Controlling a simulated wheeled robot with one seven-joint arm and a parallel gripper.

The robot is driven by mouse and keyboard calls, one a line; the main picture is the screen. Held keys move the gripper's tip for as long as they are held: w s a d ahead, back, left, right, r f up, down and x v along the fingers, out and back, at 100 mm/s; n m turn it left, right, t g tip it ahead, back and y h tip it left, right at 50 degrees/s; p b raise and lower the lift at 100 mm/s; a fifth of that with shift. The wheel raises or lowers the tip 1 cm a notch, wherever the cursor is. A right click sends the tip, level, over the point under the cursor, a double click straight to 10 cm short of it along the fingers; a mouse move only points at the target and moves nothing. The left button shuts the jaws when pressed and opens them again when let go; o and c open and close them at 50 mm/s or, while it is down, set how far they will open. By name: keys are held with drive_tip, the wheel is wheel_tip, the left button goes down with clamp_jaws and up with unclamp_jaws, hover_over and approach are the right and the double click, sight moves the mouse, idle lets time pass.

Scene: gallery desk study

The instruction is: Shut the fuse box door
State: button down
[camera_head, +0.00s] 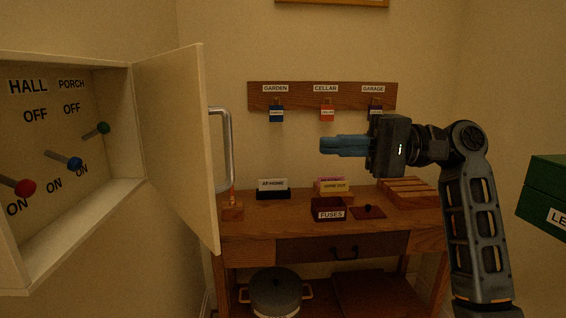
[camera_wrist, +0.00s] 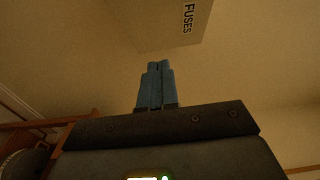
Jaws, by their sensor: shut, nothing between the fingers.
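The fuse box (camera_head: 122,192) is a cream wall box at the left of the head view, standing open. Inside are red, blue and green-tipped levers with ON and OFF labels. Its door (camera_head: 178,140) is hinged on the box's right edge and swung out wide, with a grey bar handle (camera_head: 228,150) on its right side. My gripper (camera_head: 322,146) is shut and empty, well to the right of the door and handle, pointing left. In the wrist view, my gripper's fingers (camera_wrist: 154,66) show together, below a pale panel marked FUSES (camera_wrist: 180,22).
A key board (camera_head: 350,93) hangs above. A pot (camera_head: 276,290) sits on the lower shelf. A green box (camera_head: 545,190) is at far right. Open air separates my gripper and the door.

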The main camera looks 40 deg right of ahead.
drive_tip(key=w+a+f+n+g+p, duration=0.1)
drive_tip(key=w+a, duration=0.2)
drive_tip(key=a, duration=1)
drive_tip(key=shift+a+f+y+p, duration=0.15)
drive_tip(key=shift+f+y+p, duration=0.1)
drive_tip(key=shift+y+p, duration=0.15)
